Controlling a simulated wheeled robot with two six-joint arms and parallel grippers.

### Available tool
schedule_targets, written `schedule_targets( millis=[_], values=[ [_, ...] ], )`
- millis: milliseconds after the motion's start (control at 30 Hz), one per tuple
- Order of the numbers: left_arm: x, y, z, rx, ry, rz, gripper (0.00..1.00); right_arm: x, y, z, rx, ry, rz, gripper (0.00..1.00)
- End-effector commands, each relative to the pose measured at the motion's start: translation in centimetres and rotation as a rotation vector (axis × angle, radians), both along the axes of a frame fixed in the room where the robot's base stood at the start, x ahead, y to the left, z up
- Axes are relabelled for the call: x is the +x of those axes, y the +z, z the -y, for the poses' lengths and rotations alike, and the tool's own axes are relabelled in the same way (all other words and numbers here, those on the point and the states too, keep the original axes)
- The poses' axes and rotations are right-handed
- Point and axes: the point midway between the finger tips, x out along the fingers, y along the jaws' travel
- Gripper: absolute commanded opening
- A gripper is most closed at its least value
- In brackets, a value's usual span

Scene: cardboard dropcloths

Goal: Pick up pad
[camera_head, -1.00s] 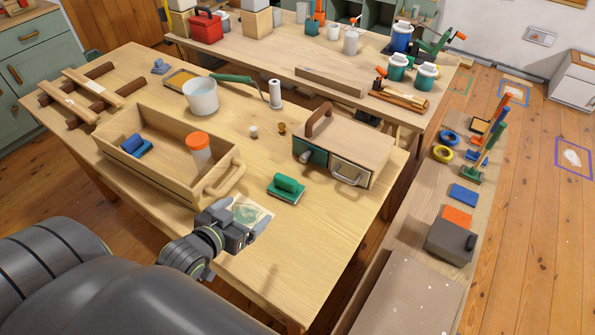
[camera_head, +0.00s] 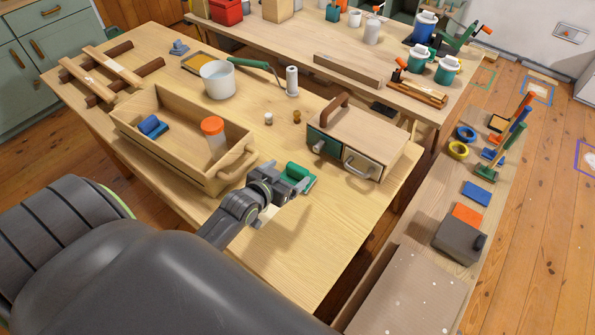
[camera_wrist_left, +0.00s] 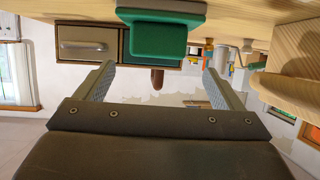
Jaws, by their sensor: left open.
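The green pad (camera_head: 299,176) with its rounded green grip lies on the near table, in front of the small wooden drawer cabinet. My left gripper (camera_head: 286,187) is at the near side of this pad and partly covers it. In the left wrist view the pad (camera_wrist_left: 160,38) shows beyond the fingertips, between the lines of the two fingers. The left gripper (camera_wrist_left: 159,72) is open, with nothing between its fingers. A blue pad (camera_head: 152,127) lies inside the wooden tote (camera_head: 180,165). My right gripper is not in view.
The drawer cabinet (camera_head: 372,135) stands just behind the green pad. The tote, holding an orange-lidded jar (camera_head: 214,133), is to the left of the gripper. Two small knobs and a white roll (camera_head: 292,80) stand farther back. The table's front right is clear.

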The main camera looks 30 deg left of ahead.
Motion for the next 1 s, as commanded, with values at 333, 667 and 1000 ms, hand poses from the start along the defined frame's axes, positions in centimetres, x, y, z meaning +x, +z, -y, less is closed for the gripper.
schedule_targets(
  millis=[333,667,1000],
  values=[
    [2.6,-1.2,0.3,-0.002,0.001,0.000,0.89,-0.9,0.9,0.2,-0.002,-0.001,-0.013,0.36],
    [4.7,-2.4,0.3,-0.001,0.001,-0.001,0.89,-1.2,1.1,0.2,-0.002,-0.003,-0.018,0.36],
    [4.7,-2.4,0.3,-0.001,0.001,0.000,0.73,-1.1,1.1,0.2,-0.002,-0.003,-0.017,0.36]
  ],
)
